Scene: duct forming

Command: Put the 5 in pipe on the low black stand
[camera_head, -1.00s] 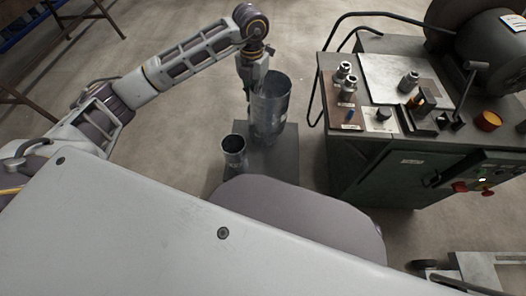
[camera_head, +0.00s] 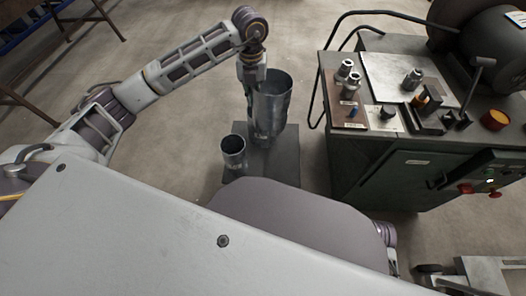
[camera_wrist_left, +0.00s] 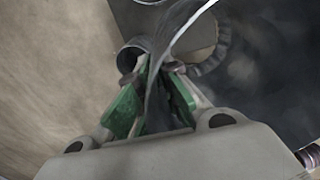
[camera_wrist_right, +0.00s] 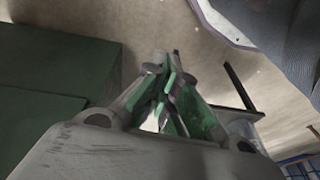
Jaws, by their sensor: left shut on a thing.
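The larger grey metal pipe (camera_head: 273,101) stands roughly upright over the low black stand (camera_head: 286,165) in the head view; whether its bottom touches the stand is unclear. No size mark is readable. My left gripper (camera_head: 253,82) is shut on its upper left wall. The left wrist view shows the left fingers (camera_wrist_left: 155,82) pinching the thin curved pipe wall (camera_wrist_left: 182,28). A smaller pipe (camera_head: 233,152) stands upright at the stand's left side. My right gripper (camera_wrist_right: 168,72) has its fingertips together with no object visible between them; it is hidden in the head view.
A green machine bench (camera_head: 385,175) with a black bent rail (camera_head: 312,100) stands to the right of the stand. Metal fittings (camera_head: 348,78) lie on its top. Bare floor (camera_head: 180,125) lies left of the stand. A green cabinet face (camera_wrist_right: 60,65) is close in the right wrist view.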

